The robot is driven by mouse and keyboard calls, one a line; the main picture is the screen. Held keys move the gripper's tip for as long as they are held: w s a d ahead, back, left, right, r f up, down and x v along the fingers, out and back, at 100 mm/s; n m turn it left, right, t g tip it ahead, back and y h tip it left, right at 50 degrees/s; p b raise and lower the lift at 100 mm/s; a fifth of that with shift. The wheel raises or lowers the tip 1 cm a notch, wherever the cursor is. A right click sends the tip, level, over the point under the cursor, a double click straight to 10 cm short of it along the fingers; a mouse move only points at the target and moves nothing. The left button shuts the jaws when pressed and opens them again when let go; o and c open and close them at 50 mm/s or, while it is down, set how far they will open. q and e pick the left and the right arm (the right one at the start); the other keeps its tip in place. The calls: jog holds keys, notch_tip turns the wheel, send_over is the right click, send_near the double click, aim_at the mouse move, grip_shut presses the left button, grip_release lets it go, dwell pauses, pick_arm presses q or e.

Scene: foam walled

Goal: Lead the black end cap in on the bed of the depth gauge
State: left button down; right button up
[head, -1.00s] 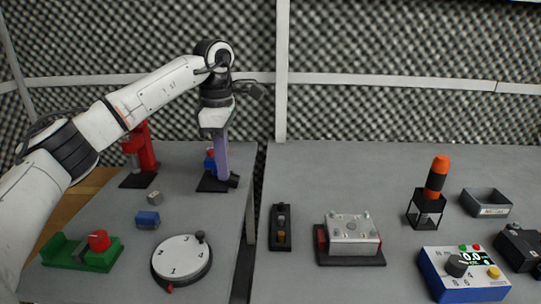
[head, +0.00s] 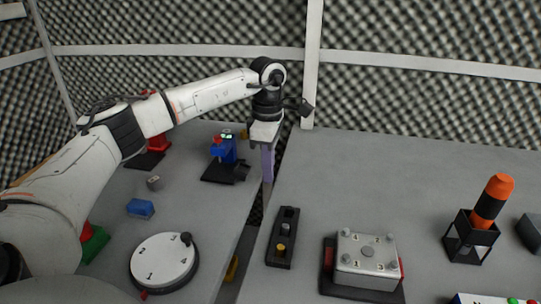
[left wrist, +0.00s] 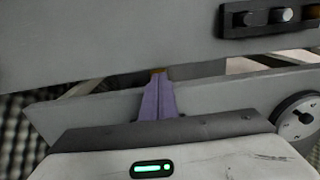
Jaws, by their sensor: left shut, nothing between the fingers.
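The depth gauge (head: 226,150) is a blue body with a red part and a small lit display, on a black base at the back of the left table. A dark block sits at its front right; I cannot tell if it is part of the gauge. A black cap (head: 289,212), which looks like the black end cap, stands at the far end of a black rack (head: 274,262); it also shows in the left wrist view (left wrist: 250,18). My left gripper (head: 267,181) points down, shut and empty, over the gap between the tables, right of the gauge and short of the rack.
A grey cap (head: 286,229) and a brass cap (head: 281,248) share the rack. A numbered white dial (head: 163,262) and a blue block (head: 140,208) lie on the left table. A metal box (head: 366,261) and an orange-black tool (head: 491,201) in a stand occupy the right table.

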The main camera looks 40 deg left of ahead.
aim_at(245, 171)
pick_arm(q)
jog(key=a, duration=0.1)
jog(key=s+a, duration=0.1)
jog(key=a, duration=0.1)
jog(key=shift+s+r, duration=0.2)
jog(key=shift+s, duration=0.05)
jog(key=shift+s+a+r+p, duration=0.1)
jog(key=shift+s+a+p, duration=0.15)
jog(key=shift+a+p, duration=0.15)
jog(key=shift+s+a+r+p, duration=0.1)
jog(key=shift+s+a+p, duration=0.15)
jog(key=shift+a, duration=0.25)
jog(key=shift+s+a+f, duration=0.1)
jog(key=shift+s+a, duration=0.1)
jog(key=shift+a, duration=0.15)
jog(key=shift+f, duration=0.1)
jog(key=shift+d, duration=0.1)
